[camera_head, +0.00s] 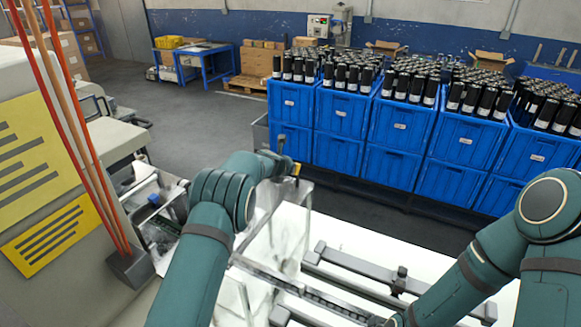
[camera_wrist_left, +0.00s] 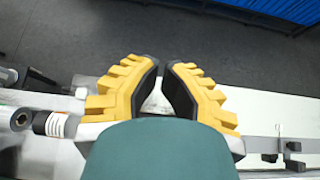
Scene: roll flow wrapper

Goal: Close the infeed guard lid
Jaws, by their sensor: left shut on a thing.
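The infeed guard lid (camera_head: 292,222) is a clear panel in the middle of the head view, over the white machine bed. It looks tilted up, but its exact angle is hard to tell because it is see-through. My left gripper (camera_head: 292,168) is at the top edge of the lid, its fingers largely hidden by my own wrist. In the left wrist view its yellow, black-padded fingers (camera_wrist_left: 163,76) are closed toward each other on the lid's edge, with a narrow gap between them. My right arm reaches down at the right; its gripper is outside the picture.
Blue crates (camera_head: 340,112) filled with black-capped bottles stand behind the machine. A grey rail (camera_head: 385,268) runs along the white bed (camera_head: 345,236). A machine cabinet with yellow labels (camera_head: 45,150) stands at the left. Grey floor lies open beyond.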

